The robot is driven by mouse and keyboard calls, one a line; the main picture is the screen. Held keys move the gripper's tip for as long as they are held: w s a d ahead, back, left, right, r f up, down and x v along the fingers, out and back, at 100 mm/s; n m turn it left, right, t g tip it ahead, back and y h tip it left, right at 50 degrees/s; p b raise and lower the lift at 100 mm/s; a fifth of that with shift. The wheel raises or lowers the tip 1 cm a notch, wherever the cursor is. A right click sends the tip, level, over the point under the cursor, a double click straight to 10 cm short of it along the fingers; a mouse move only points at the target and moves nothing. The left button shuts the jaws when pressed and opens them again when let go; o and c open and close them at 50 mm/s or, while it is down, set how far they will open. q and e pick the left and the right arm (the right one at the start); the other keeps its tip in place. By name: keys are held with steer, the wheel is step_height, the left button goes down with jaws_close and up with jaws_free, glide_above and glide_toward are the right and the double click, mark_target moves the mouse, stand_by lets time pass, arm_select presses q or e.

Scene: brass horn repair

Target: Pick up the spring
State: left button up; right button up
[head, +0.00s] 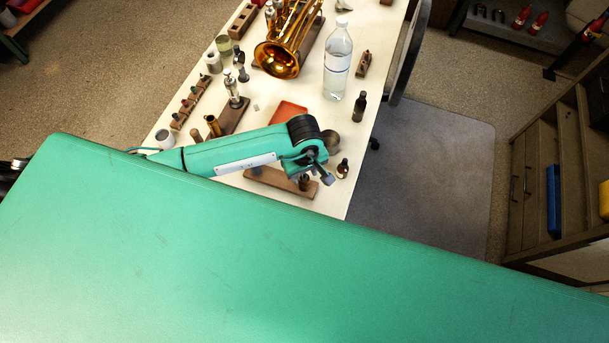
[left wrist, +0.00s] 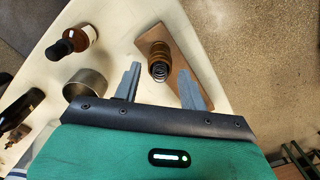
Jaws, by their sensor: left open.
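The spring (left wrist: 158,68) shows in the left wrist view as a dark coil at the end of a brown, ringed upright body. It stands at a wooden board (left wrist: 184,62). My left gripper (left wrist: 160,88) is open, with one grey finger on each side of the spring in the picture. I see no contact, and the height gap is hard to judge. In the head view my left gripper (head: 314,172) is over the same board (head: 265,178), and a small brown piece beside the fingers looks like the spring (head: 304,183). My right gripper is not in view.
A dark-capped amber bottle (left wrist: 82,39) and a metal cup (left wrist: 84,84) stand near the left finger in the wrist view. In the head view, a clear bottle (head: 338,62), a brass horn (head: 283,50) and an orange tray (head: 288,111) are farther back on the white table.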

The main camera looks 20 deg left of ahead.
mark_target(305, 175)
arm_select(q)
jaws_close()
stand_by(0.4)
steer(key=shift+w+r+b, duration=0.1)
steer(key=shift+r+b, duration=0.2)
steer(key=shift+r, duration=0.3)
step_height(305, 175, up, 19)
steer(key=b, duration=0.5)
steer(key=shift+f, duration=0.1)
